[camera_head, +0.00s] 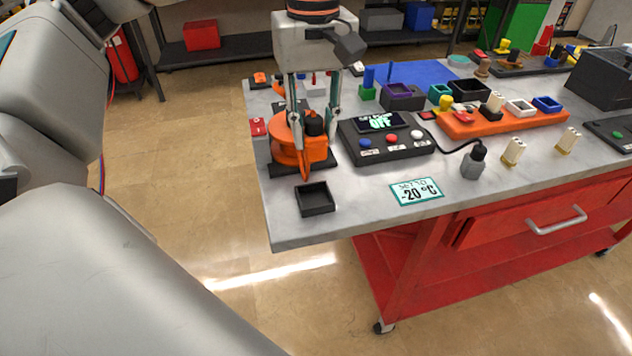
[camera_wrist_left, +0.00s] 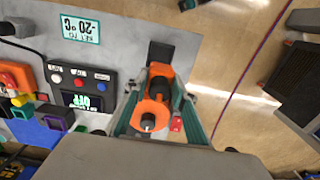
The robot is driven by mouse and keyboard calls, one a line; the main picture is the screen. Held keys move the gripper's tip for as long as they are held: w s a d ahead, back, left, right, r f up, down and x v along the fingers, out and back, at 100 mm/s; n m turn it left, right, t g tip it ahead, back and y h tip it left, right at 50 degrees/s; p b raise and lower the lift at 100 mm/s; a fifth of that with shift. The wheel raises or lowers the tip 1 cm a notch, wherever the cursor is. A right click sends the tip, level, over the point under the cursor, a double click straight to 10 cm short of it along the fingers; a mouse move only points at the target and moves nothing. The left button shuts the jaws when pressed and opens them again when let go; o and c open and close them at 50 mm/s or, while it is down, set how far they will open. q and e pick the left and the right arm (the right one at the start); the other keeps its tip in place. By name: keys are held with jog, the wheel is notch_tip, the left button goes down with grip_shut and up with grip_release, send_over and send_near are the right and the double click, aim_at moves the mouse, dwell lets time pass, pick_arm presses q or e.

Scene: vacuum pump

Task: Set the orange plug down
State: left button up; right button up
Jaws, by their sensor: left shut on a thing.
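My left gripper (camera_head: 312,118) comes down over the near left part of the table, its two teal-edged fingers pointing down. In the left wrist view its fingers (camera_wrist_left: 156,105) are closed on an orange part with a grey centre, which I take as the orange plug (camera_wrist_left: 150,116). Just under and beside the fingers stands the orange and black pump (camera_head: 290,153) on a dark base. Plug and pump overlap in both views, so I cannot tell whether they touch. A small empty black tray (camera_head: 315,199) lies in front of the pump. My right gripper is out of view.
A control box (camera_head: 386,136) with an "OFF" display is right of the pump. A "-20 °C" card (camera_head: 416,190) lies near the front edge. A red switch (camera_head: 258,127) is at left.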

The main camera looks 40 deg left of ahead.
aim_at(314, 157)
pick_arm(q)
notch_tip(314, 157, down, 6)
jog(key=shift+r+b, duration=0.1)
jog(key=shift+b, duration=0.3)
jog(key=shift+f, duration=0.8)
notch_tip(314, 157, down, 4)
jog(key=shift+r+b, duration=0.25)
jog(key=shift+b, duration=0.15)
jog(key=shift+f, duration=0.25)
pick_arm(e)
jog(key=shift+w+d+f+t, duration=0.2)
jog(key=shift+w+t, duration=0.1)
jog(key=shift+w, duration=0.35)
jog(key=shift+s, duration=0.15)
pick_arm(q)
jog(key=o, duration=1.2)
jog(key=shift+f, duration=0.1)
jog(key=shift+c, duration=0.2)
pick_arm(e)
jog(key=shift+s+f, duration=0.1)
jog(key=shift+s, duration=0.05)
